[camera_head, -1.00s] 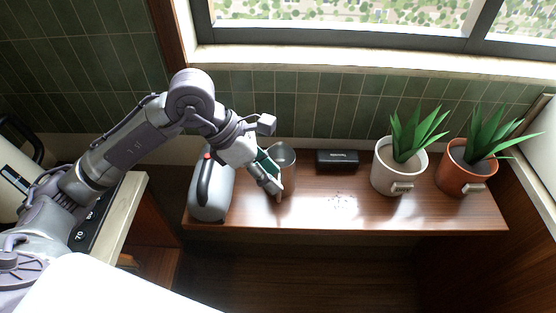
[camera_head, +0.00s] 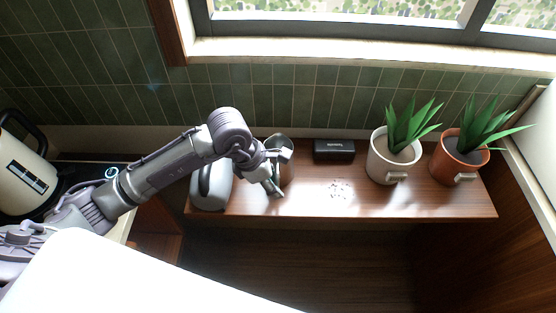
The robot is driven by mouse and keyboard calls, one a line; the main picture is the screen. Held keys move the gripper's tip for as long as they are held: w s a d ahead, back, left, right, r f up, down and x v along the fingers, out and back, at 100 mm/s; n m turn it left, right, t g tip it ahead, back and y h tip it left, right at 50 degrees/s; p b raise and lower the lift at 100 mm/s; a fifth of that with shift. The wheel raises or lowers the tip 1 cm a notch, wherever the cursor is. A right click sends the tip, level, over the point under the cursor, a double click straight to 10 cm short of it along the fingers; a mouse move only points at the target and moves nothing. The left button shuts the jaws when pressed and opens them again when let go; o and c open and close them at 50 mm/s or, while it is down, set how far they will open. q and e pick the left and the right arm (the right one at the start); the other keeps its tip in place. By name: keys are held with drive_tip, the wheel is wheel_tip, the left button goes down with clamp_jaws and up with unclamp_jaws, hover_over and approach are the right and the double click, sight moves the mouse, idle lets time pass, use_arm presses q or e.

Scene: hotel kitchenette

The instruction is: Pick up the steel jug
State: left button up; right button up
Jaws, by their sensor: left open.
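The steel jug (camera_head: 281,142) stands on the wooden shelf (camera_head: 400,203), left of the middle. Its rim shows, but my left gripper and wrist hide most of its body. My left gripper (camera_head: 279,174) is open at the jug's front side, with its fingers close to it. I cannot tell whether they touch the jug or reach around it. My right gripper is not in view.
A black box (camera_head: 334,150), a white plant pot (camera_head: 390,163) and an orange plant pot (camera_head: 456,162) stand to the right. A cream kettle (camera_head: 22,175) is at far left.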

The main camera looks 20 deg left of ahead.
use_arm(q)
drive_tip(key=shift+x, duration=1)
drive_tip(key=shift+w, duration=0.1)
clamp_jaws()
drive_tip(key=shift+r, duration=0.1)
